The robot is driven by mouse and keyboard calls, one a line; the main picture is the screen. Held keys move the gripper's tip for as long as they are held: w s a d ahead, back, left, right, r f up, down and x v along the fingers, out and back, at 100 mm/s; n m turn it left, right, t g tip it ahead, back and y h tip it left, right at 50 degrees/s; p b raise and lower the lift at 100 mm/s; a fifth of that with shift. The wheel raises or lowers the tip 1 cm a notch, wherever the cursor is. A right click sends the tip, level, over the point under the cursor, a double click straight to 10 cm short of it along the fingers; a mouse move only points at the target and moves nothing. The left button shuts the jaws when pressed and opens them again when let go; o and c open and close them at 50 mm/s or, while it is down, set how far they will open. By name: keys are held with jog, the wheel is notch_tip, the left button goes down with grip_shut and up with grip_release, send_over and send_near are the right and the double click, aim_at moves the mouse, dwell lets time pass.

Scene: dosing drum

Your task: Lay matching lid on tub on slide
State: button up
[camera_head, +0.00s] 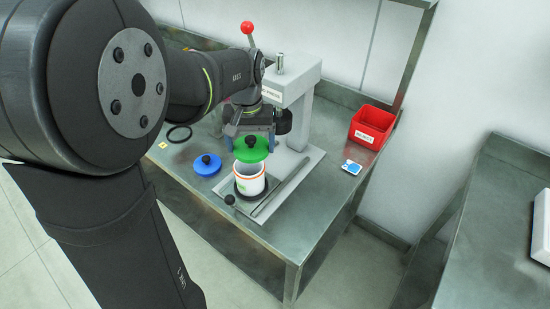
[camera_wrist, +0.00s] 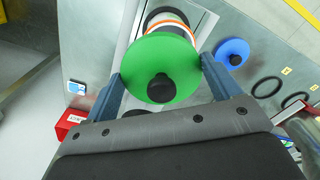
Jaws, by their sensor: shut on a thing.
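My gripper (camera_head: 248,137) is shut on a green lid (camera_head: 251,150) with a black knob, holding it by its edges. In the wrist view the fingers (camera_wrist: 161,80) sit on either side of the green lid (camera_wrist: 160,55). A white tub (camera_head: 249,180) with an orange band and a thin green mark stands upright in a dark seat on the slide plate (camera_head: 262,204). The lid hangs just above the tub and covers the back part of its mouth; a gap shows at the front. The tub also shows partly behind the lid in the wrist view (camera_wrist: 165,18).
A blue lid (camera_head: 207,165) lies left of the tub. A black ring (camera_head: 179,133) lies further back left. The press (camera_head: 300,105) stands close behind and right of my gripper. A red bin (camera_head: 371,127) and a small blue-and-white item (camera_head: 351,167) are at the right.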

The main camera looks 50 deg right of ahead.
jog(key=shift+w+a, duration=0.15)
jog(key=shift+w, duration=0.45)
jog(key=shift+f, duration=2.75)
jog(key=shift+f, duration=0.5)
jog(key=o, duration=0.9)
jog(key=shift+c, duration=0.2)
jog(key=shift+r, duration=0.1)
jog(key=shift+r, duration=3.4)
jog(key=shift+f, duration=0.1)
